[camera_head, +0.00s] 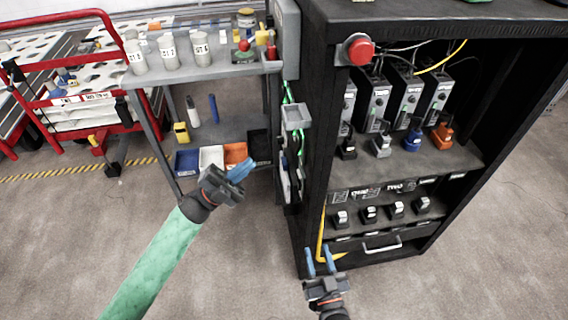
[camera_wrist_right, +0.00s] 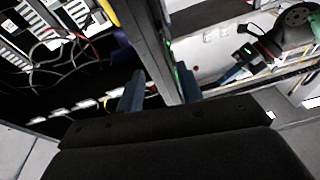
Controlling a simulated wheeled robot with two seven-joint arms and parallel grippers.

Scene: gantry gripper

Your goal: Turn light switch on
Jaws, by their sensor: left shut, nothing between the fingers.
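No part is clearly marked as a light switch. A red round button (camera_head: 359,51) sits on a grey box at the cabinet's upper left corner. A small grey box (camera_head: 296,116) is on the cabinet's left side. My left gripper (camera_head: 241,171) is shut and empty, left of the cabinet, in front of the cart's lower shelf. My right gripper (camera_head: 320,262) is open and empty, low near the cabinet's bottom front left corner. Its two blue fingers stand apart in the right wrist view (camera_wrist_right: 160,90), and neither gripper touches the button or the grey box.
The black cabinet (camera_head: 315,170) holds several grey modules (camera_head: 407,103) and cables. A grey cart (camera_head: 228,108) on the left carries cups, bins and tools. A red-framed rack (camera_head: 84,110) stands further left. The floor (camera_head: 235,275) in front is clear.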

